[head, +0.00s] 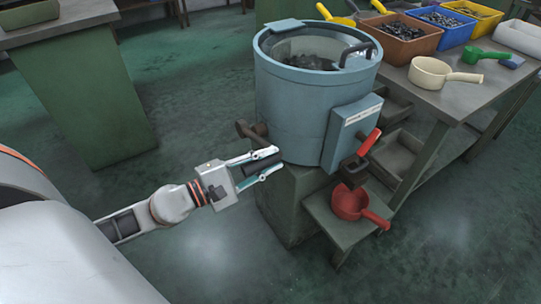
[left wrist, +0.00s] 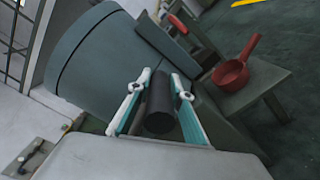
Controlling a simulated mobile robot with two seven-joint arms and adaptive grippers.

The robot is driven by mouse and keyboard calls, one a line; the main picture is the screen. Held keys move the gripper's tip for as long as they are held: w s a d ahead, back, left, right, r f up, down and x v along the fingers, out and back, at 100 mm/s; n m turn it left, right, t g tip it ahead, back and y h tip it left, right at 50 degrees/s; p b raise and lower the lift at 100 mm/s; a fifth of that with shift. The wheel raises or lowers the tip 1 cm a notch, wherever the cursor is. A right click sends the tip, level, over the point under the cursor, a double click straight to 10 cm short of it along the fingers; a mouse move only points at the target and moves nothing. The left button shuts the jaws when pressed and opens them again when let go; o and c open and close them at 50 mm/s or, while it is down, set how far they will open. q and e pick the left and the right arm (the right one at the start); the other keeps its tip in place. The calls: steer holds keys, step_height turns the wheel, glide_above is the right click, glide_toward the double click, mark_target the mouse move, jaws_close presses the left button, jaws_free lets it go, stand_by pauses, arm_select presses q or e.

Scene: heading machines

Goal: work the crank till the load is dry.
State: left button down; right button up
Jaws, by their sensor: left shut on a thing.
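A blue-grey drum machine (head: 297,120) stands on a green pedestal. Inside its open top is a basket with a dark load (head: 312,62); whether it is wet cannot be told. The crank (head: 250,132) sticks out of the drum's left side, with a dark cylindrical handle (head: 262,158). My left gripper (head: 262,169) is shut on this handle, one finger on each side of it. In the left wrist view the black handle (left wrist: 159,104) lies between the fingers, with the drum (left wrist: 105,65) behind it. My right gripper is not in view.
A red scoop (head: 351,203) sits on a low shelf under a spout with a red lever (head: 369,141). The bench at right holds an orange bin (head: 399,45), blue and yellow bins, and a cream scoop (head: 432,73). A green cabinet (head: 85,95) stands at left; floor between is clear.

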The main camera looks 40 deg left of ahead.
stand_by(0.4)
arm_select(q)
steer(key=c, duration=1.8)
jaws_free()
steer(key=shift+s+f, duration=0.1)
steer(key=shift+s, duration=0.05)
steer(key=shift+v, duration=5.85)
steer(key=shift+a, duration=0.1)
